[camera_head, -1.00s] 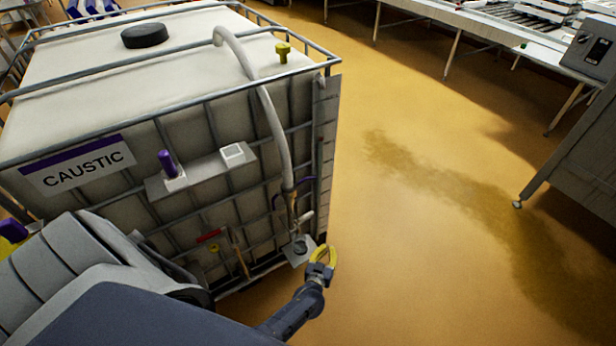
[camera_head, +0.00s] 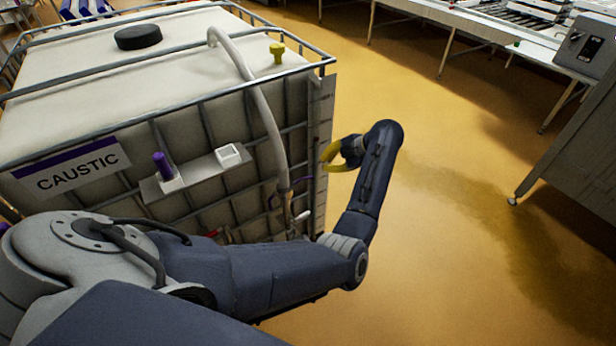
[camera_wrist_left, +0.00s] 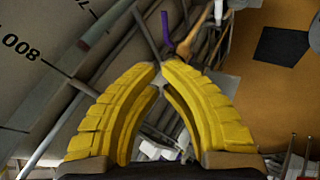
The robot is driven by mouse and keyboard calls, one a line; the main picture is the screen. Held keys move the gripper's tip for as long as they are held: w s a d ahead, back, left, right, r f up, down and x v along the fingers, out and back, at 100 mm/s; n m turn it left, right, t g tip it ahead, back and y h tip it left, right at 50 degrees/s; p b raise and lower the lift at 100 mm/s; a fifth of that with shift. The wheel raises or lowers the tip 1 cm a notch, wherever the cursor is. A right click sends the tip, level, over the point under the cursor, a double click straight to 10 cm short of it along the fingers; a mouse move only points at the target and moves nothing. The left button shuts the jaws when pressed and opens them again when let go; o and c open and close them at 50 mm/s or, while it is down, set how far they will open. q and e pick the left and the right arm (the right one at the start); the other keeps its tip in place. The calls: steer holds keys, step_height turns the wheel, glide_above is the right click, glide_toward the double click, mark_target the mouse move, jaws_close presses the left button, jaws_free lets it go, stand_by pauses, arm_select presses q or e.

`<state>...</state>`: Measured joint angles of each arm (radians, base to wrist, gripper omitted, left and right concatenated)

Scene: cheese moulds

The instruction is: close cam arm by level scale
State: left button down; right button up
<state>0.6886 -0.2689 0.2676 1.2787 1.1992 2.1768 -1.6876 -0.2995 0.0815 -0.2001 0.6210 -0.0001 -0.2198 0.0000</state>
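In the left wrist view a purple cam arm (camera_wrist_left: 166,32) shows just beyond my fingertips, beside a brown-orange coupling (camera_wrist_left: 200,42). The level scale (camera_wrist_left: 22,48), reading 800, is on the tank wall at left there. My left gripper (camera_head: 326,160) is right of the tank corner, its yellow fingers pointing at the coupling. In the wrist view its fingertips (camera_wrist_left: 160,68) meet with nothing between them. My right gripper is out of view.
The caustic tank (camera_head: 100,90) has a metal cage and a pale hose (camera_head: 262,105) down its near side. A ledge (camera_head: 200,172) holds a purple item and a white box. Open floor (camera_head: 450,220) lies right, with a grey machine (camera_head: 572,140) at the far right.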

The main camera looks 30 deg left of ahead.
mark_target(305, 178)
arm_select(q)
steer(key=shift+h, duration=0.5)
steer(key=x, duration=1.3)
steer(key=shift+w+d+f, duration=0.15)
steer(key=shift+w+d, duration=0.15)
steer(key=shift+a, duration=0.1)
